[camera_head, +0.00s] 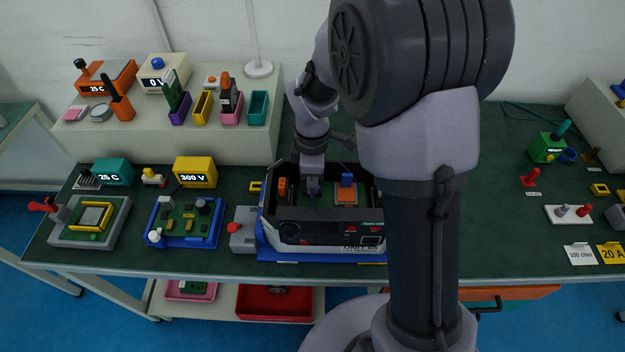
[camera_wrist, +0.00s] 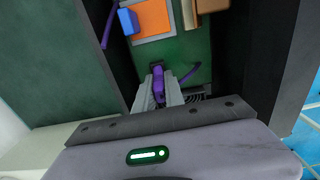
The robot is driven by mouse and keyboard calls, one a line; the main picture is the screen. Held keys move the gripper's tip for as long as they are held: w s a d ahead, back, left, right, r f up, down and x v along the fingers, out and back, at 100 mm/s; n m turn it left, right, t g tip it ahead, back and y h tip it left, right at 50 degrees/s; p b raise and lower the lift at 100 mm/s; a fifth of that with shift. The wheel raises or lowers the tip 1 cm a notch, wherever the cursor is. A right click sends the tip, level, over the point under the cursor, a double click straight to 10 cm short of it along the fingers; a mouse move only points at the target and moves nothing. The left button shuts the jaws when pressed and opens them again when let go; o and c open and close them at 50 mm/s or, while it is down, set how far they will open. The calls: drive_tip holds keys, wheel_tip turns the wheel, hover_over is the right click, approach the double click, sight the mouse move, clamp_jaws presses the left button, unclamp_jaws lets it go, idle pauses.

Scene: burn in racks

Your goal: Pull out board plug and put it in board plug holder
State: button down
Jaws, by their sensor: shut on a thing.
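My gripper (camera_wrist: 159,92) is shut on a small purple plug (camera_wrist: 158,84) in the wrist view. The plug is at a green board (camera_wrist: 195,58), beside a dark socket-like part; I cannot tell whether it is still seated. A second purple piece, perhaps a lead, lies just right of it. In the head view my gripper (camera_head: 313,188) reaches down into a black and white open-topped case (camera_head: 300,230); the plug is too small to make out there. No holder is labelled as the board plug holder; a purple holder (camera_head: 180,115) with a green card in it stands on the shelf.
The case walls surround my gripper closely. An orange block (camera_wrist: 152,18) and a blue part (camera_wrist: 128,21) sit on the board. Yellow (camera_head: 203,108), pink (camera_head: 231,115) and teal (camera_head: 258,106) holders stand on the raised shelf at left. The table right of my arm has clear space.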

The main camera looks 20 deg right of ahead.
drive_tip(key=shift+r+p, duration=0.85)
drive_tip(key=shift+p, duration=0.05)
idle(0.9)
drive_tip(key=shift+r+p, duration=0.75)
drive_tip(key=shift+r, duration=0.05)
